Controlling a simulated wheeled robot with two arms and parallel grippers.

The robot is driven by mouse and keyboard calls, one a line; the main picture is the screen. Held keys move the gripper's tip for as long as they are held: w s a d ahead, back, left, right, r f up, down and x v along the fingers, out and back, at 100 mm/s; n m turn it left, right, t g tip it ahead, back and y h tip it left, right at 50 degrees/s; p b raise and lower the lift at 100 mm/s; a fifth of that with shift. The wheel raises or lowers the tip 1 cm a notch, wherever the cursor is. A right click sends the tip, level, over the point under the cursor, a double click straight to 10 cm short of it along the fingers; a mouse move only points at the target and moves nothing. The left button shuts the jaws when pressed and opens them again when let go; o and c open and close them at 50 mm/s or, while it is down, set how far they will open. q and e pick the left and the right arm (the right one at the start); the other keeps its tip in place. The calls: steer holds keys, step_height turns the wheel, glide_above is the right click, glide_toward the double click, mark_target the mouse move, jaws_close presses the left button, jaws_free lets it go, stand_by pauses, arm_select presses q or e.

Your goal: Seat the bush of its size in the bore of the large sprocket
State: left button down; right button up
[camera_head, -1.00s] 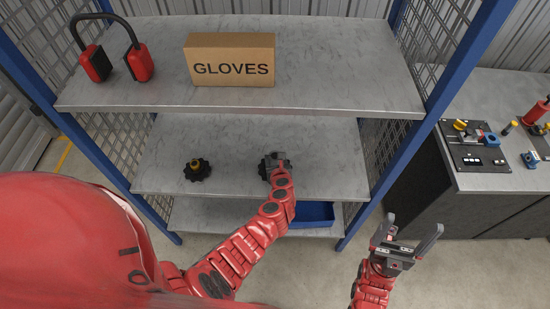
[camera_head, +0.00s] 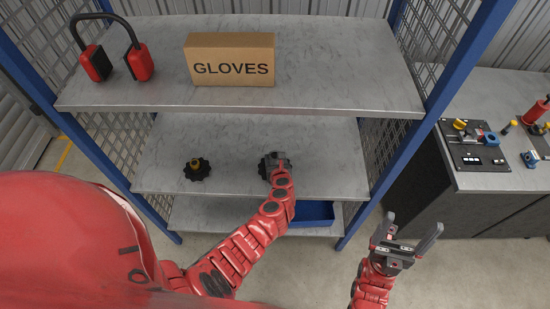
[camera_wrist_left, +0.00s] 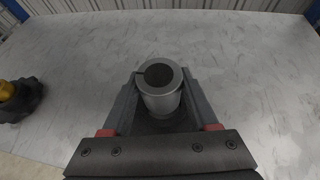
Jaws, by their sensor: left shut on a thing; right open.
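My left gripper (camera_head: 279,158) is shut on a grey metal bush (camera_wrist_left: 160,88) with a round bore and a slit in its rim. The bush stands roughly upright between the fingers in the left wrist view. A dark toothed sprocket (camera_head: 264,168) lies on the middle shelf under this gripper, mostly hidden by it. I cannot tell whether the bush is in its bore. Another dark sprocket (camera_head: 197,169) with a yellow piece at its centre lies to the left; it also shows at the left wrist view's edge (camera_wrist_left: 20,100). My right gripper (camera_head: 400,245) is open and empty, right of the rack.
The upper shelf (camera_head: 330,60) overhangs the back of the middle shelf (camera_head: 330,165) and bears a gloves box (camera_head: 230,60) and red ear defenders (camera_head: 138,62). A blue tray (camera_head: 312,215) is on the lower shelf. A bench (camera_head: 480,185) with fixtures stands right. Mesh sides flank the shelves.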

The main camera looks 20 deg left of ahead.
arm_select(q)
steer(key=shift+f+b, duration=1.1)
steer(key=shift+f, duration=0.3)
steer(key=shift+r, duration=0.2)
steer(key=shift+r+p, duration=1)
steer(key=shift+p, duration=0.25)
steer(key=shift+p, duration=0.3)
stand_by(0.5)
steer(key=shift+f+b, duration=1)
steer(key=shift+f, duration=0.15)
steer(key=shift+c, duration=0.4)
jaws_free()
steer(key=shift+s, duration=0.1)
